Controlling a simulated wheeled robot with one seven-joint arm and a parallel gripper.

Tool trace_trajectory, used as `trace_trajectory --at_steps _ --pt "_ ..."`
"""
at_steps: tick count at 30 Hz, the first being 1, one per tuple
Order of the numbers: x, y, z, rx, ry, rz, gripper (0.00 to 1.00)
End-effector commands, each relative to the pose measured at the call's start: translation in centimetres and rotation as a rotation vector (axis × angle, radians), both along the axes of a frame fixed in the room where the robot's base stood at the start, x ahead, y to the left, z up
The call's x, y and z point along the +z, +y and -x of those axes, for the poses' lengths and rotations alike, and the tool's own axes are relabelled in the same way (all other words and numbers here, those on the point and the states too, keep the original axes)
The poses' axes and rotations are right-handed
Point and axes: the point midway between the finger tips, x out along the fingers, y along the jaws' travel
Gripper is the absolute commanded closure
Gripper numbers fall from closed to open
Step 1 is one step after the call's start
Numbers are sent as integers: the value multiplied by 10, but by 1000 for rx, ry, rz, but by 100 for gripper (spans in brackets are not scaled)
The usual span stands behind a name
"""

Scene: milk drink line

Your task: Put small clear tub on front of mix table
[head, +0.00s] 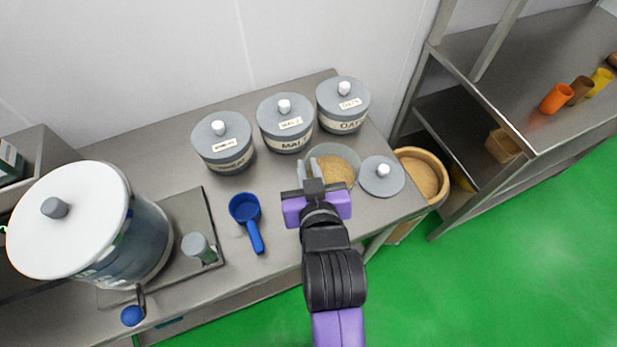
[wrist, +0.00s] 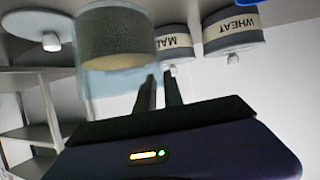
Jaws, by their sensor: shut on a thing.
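The small clear tub (head: 338,158) holds tan grain-like stuff and is over the right end of the grey table (head: 285,215). My gripper (head: 314,180) is shut on the left side of the tub's wall. In the upside-down wrist view, the tub (wrist: 100,82) has its wall edge between the two fingers of my gripper (wrist: 158,92). I cannot tell whether the tub's base touches the tabletop. No label shows which surface is the mix table.
A grey lid (head: 382,178) lies right of the tub. Several lidded canisters (head: 285,125) stand behind it. A blue scoop (head: 246,215) and a large white-lidded vessel (head: 90,225) are left. A wooden-rimmed bin (head: 424,176) and steel shelves (head: 480,75) are right.

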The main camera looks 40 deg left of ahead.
Motion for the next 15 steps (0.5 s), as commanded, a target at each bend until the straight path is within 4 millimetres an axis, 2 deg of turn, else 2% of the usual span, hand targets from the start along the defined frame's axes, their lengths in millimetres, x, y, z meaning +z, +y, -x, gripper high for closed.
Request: trace_trajectory --at_steps 2,9,15 --pt "-4 0 0 1 -3 -3 100" --pt "-34 0 0 0 -3 -2 100" --pt "-41 0 -1 0 -5 -4 100"
